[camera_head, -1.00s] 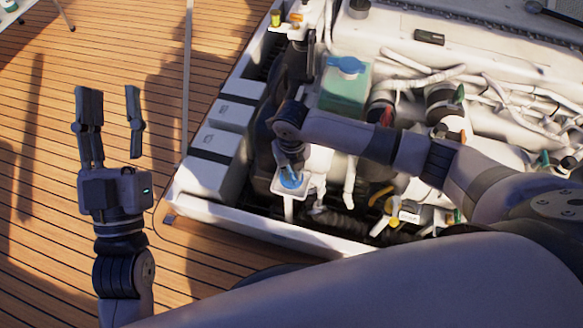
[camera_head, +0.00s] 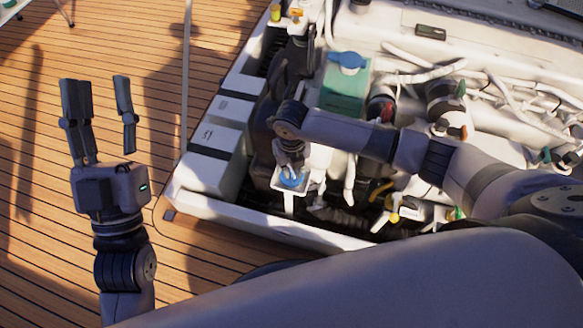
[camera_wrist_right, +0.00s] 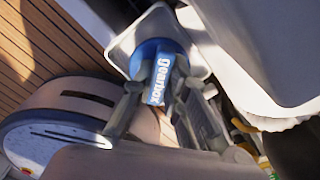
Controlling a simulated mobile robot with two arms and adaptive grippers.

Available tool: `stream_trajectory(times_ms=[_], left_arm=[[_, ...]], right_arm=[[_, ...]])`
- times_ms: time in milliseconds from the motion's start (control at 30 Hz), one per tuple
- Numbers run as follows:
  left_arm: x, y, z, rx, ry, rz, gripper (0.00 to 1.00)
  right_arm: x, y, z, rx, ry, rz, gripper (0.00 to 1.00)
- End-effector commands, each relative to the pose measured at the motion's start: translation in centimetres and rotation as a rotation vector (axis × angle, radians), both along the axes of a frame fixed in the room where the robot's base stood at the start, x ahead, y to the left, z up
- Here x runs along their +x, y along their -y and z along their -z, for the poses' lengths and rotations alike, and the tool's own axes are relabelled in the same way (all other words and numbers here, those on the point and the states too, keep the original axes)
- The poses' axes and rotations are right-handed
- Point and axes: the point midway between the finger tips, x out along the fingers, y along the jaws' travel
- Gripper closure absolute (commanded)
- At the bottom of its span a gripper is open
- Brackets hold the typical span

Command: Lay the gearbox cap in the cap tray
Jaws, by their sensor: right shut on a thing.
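The blue gearbox cap (camera_wrist_right: 162,72), lettered "gearbox", is between the fingers of my right gripper (camera_wrist_right: 155,88) in the right wrist view. The gripper is shut on it. The cap lies within the outline of the white, square cap tray (camera_wrist_right: 122,44); I cannot tell whether it touches the tray's floor. In the head view, the cap (camera_head: 291,179) shows as a blue patch under my right gripper (camera_head: 290,165), inside the small tray (camera_head: 275,186) near the hatch's front edge. My left gripper (camera_head: 97,82) is open and empty above the deck at the left.
The white hatch rim (camera_head: 300,233) runs in front of the tray. A green tank with a blue cap (camera_head: 346,85) stands behind it. White boxes (camera_head: 214,138) line the left side. Hoses and engine parts crowd the right. The wooden deck (camera_head: 40,230) is open at the left.

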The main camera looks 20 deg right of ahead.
Motion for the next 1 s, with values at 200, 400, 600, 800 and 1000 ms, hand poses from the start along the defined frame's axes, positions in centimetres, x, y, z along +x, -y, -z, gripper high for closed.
stream_trajectory(times_ms=[200, 400, 600, 800, 1000], left_arm=[[0.30, 0.02, 0.33, 0.007, -0.024, -0.001, 0.60], [0.54, 0.04, 0.58, 0.013, -0.042, -0.003, 0.60], [0.75, 0.06, 0.96, 0.018, -0.063, -0.004, 0.60], [0.74, 0.05, 1.02, 0.018, -0.066, -0.005, 0.60], [0.73, 0.05, 1.00, 0.018, -0.065, -0.005, 0.60]], right_arm=[[0.01, -0.01, 0.18, 0.000, 0.000, 0.000, 1.00], [0.01, -0.01, 0.36, 0.000, 0.000, 0.000, 1.00], [0.00, -0.01, 0.49, 0.000, 0.000, 0.000, 1.00], [0.00, -0.01, 0.50, 0.000, 0.000, 0.000, 0.85], [0.00, -0.01, 0.50, 0.000, 0.000, 0.000, 0.72]])
